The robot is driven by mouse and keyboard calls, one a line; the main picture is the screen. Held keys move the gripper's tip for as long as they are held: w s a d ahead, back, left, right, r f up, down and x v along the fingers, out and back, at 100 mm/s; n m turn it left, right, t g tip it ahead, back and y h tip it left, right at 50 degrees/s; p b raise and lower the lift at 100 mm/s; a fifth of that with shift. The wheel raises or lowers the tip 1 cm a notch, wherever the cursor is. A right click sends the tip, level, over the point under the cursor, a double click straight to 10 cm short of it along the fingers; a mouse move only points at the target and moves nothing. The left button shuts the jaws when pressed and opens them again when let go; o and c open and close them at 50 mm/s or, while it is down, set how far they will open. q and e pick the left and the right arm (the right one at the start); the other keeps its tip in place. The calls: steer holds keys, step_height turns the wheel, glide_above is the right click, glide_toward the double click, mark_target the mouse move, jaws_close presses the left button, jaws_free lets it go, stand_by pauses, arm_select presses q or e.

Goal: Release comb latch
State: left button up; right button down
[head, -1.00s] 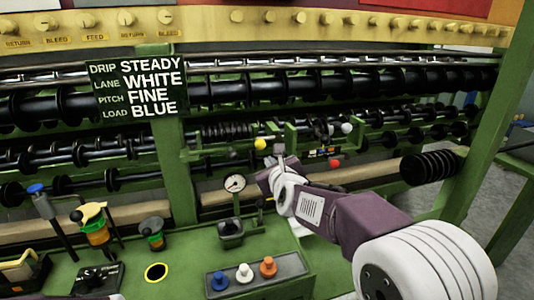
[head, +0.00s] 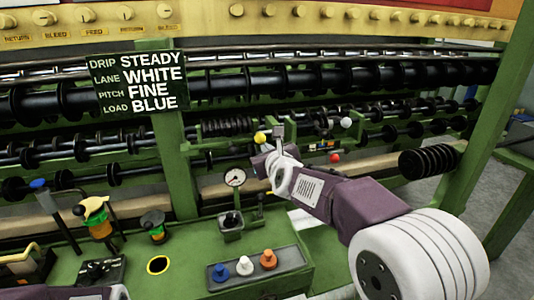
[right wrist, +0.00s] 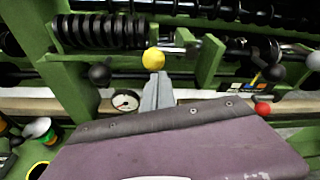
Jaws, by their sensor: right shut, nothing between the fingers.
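A yellow ball knob (head: 260,137) sits on the green comb frame in the middle of the machine; it also shows in the right wrist view (right wrist: 153,59). A white ball knob (head: 346,122) and a red ball knob (head: 335,158) are to its right. I cannot tell from the frames which knob belongs to the comb latch. My right gripper (head: 279,133) is shut and empty, its fingers upright just right of the yellow knob. In the right wrist view its fingertips (right wrist: 159,80) are just below the yellow knob; contact is unclear. My left gripper is out of view.
A sign (head: 138,82) reads steady, white, fine, blue. A pressure gauge (head: 235,177) stands below the yellow knob. A button panel (head: 244,270) with blue, white and orange buttons lies in front. Black ribbed spools (head: 430,160) stick out at right, by a green post.

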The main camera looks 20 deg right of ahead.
mark_target(264, 137)
step_height(264, 137, up, 2)
steer(key=m+b, duration=0.1)
steer(key=m+y+b, duration=0.1)
steer(key=m+b, duration=0.1)
steer(key=shift+r+m, duration=0.2)
steer(key=shift+m, duration=0.1)
steer(key=shift+r+m+y, duration=0.5)
steer(key=shift+r+m, duration=0.05)
steer(key=shift+m, duration=0.15)
steer(key=r+m, duration=0.1)
steer(key=d+r+m+y, duration=0.1)
steer(key=m, duration=0.1)
steer(key=shift+d+r+p, duration=0.15)
steer(key=shift+r+p, duration=0.05)
steer(key=shift+p, duration=0.2)
